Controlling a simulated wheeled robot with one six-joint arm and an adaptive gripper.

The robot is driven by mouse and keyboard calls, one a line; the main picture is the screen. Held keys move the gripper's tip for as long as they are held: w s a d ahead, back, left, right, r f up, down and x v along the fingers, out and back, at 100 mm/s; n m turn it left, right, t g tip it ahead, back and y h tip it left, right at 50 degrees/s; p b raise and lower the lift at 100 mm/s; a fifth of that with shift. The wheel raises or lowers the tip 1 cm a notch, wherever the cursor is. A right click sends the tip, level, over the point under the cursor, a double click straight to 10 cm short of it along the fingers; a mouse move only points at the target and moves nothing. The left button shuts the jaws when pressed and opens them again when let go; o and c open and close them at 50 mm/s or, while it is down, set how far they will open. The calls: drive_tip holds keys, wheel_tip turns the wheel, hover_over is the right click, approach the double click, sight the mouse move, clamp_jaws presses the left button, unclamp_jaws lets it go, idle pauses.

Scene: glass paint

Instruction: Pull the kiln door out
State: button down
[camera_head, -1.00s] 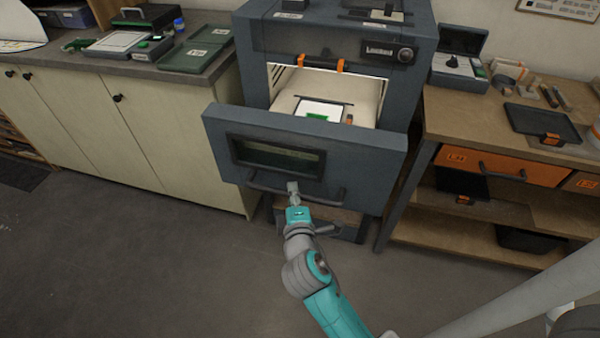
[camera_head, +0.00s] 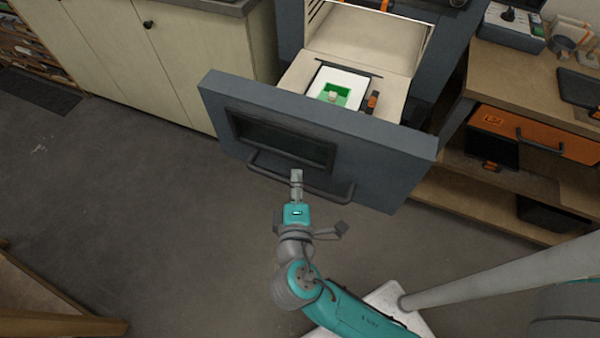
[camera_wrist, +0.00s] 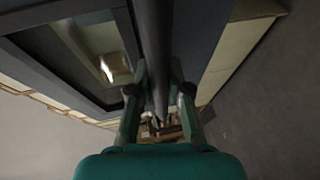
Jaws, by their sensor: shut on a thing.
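The kiln door (camera_head: 381,165) is a dark grey slab with a dark window (camera_head: 282,143), pulled well out in front of the kiln body (camera_head: 290,28). A bar handle (camera_head: 332,192) runs along its front. My gripper (camera_head: 297,177) is shut on this handle near its middle. In the wrist view the dark handle bar (camera_wrist: 155,50) passes between the two fingers of my gripper (camera_wrist: 159,92). Behind the door, a white tray (camera_head: 352,82) holding a green piece (camera_head: 335,94) lies on the pale kiln floor.
A pale cabinet (camera_head: 150,75) stands left of the kiln. A wooden bench (camera_head: 520,85) with an orange drawer (camera_head: 535,135) and a lower shelf stands close on the right. A wooden edge (camera_head: 50,305) shows at bottom left. The grey floor left of my arm is clear.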

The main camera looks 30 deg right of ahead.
drive_tip(key=shift+a, duration=0.15)
drive_tip(key=c, duration=1.1)
unclamp_jaws()
drive_tip(key=shift+s, duration=0.15)
drive_tip(key=v, duration=1.1)
drive_tip(key=shift+s+a, duration=0.2)
drive_tip(key=shift+s, duration=0.1)
drive_tip(key=shift+r, duration=0.1)
